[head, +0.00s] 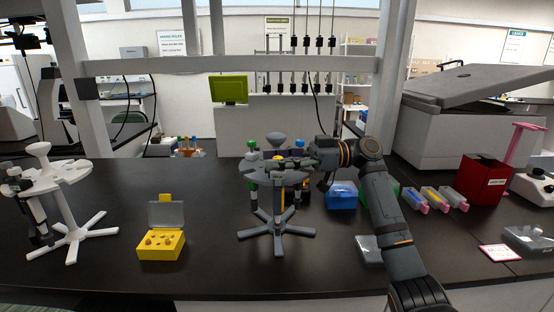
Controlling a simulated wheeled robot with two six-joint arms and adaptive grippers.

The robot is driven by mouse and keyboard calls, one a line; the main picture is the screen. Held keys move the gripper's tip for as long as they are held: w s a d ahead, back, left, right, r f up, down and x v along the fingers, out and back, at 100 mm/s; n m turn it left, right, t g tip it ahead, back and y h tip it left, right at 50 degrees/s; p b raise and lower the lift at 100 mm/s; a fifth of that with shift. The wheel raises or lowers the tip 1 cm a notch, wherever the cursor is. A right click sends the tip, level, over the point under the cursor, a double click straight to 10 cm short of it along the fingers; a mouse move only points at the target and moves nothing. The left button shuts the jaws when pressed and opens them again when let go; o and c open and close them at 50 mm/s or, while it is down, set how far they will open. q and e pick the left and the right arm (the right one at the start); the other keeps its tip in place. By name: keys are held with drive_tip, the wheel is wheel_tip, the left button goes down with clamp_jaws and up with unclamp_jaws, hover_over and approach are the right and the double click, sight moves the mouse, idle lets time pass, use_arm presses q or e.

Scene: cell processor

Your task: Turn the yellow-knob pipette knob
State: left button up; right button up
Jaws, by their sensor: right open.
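A grey pipette stand (278,228) with a star-shaped foot stands on the dark bench in the middle of the head view. Several pipettes hang around its round top. One at its left has a green knob (252,144). A small yellow part (278,157), which looks like the yellow knob, shows near the middle of the top. My right gripper (314,157) is open at the right side of the stand's top, pointing left. It is close to the pipettes there; I cannot tell whether it touches one. My left gripper is not in view.
A white pipette stand (72,215) is at the left. A yellow tip box (161,245) with its lid up stands between the stands. A blue box (342,196), several tip racks and a red bin (483,180) are at the right. The front bench is mostly clear.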

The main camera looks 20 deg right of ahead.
drive_tip(key=s+d, duration=0.1)
drive_tip(key=d, duration=1.1)
drive_tip(key=shift+s, duration=0.3)
